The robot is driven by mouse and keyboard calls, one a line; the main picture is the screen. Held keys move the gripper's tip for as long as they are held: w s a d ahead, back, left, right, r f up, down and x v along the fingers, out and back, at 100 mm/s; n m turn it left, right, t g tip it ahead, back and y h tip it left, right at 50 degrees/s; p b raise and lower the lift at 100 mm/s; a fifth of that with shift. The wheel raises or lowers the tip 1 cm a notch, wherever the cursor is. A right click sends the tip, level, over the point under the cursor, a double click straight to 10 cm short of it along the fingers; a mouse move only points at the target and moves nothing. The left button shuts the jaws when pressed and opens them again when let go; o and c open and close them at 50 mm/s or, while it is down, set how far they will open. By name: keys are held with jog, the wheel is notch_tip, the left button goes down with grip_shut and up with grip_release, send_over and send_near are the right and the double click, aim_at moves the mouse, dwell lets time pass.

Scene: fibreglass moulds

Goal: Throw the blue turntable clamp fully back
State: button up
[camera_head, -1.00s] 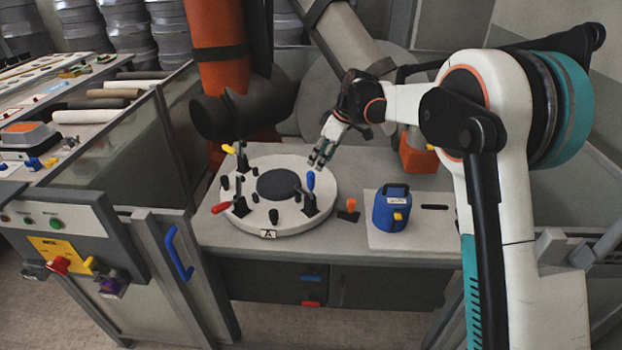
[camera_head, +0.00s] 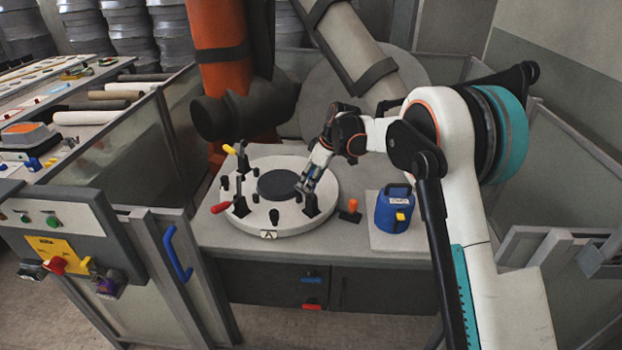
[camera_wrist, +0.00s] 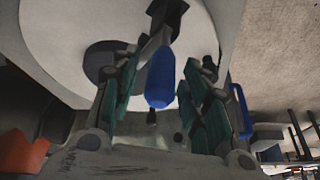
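The round white turntable (camera_head: 245,218) stands on the bench and carries several clamps. The blue clamp (camera_head: 311,208) is at its right side; its blue handle (camera_wrist: 166,82) shows large in the wrist view. My gripper (camera_head: 308,184) is at this clamp and hides most of the handle in the head view. In the wrist view, the green-padded fingers of my gripper (camera_wrist: 163,78) stand on either side of the handle, with a gap visible on the left. The right finger is close to the handle; contact cannot be told.
A red-handled clamp (camera_head: 221,208) and a yellow-handled clamp (camera_head: 229,149) are on the turntable's left side. An orange-topped piece (camera_head: 352,206) and a blue container (camera_head: 394,210) stand to the right. An orange column (camera_head: 215,60) rises behind the bench.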

grip_shut()
